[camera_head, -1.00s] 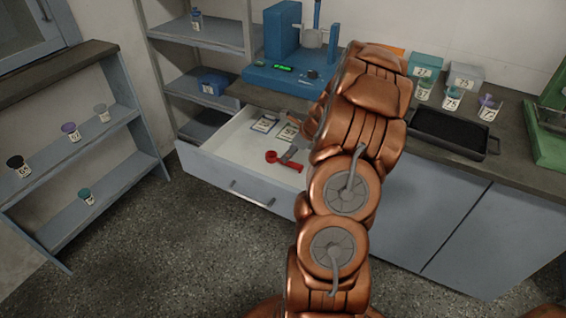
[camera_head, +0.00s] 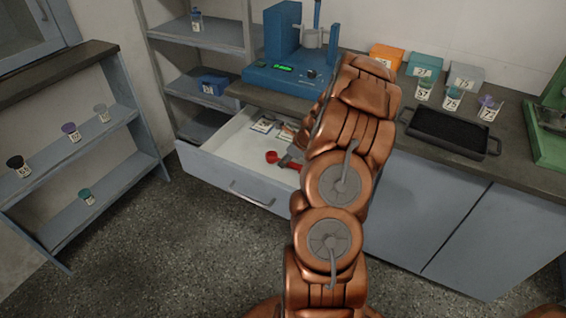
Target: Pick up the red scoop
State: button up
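The red scoop (camera_head: 272,157) lies in the open drawer (camera_head: 222,168), near its front right part. Its round bowl shows, and part of its red handle shows to the right. My gripper (camera_head: 290,161) is in the drawer at the handle of the scoop.
Labelled cards (camera_head: 262,125) lie at the back of the drawer. A blue machine (camera_head: 287,75) stands on the counter above. A black tray (camera_head: 450,132), an orange box (camera_head: 386,57) and several labelled cups are to the right. Shelves (camera_head: 85,150) stand at the left.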

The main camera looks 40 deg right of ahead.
grip_shut()
notch_tip(320, 180, up, 10)
dwell(0.6)
jog(key=shift+o, duration=0.7)
grip_release()
grip_shut()
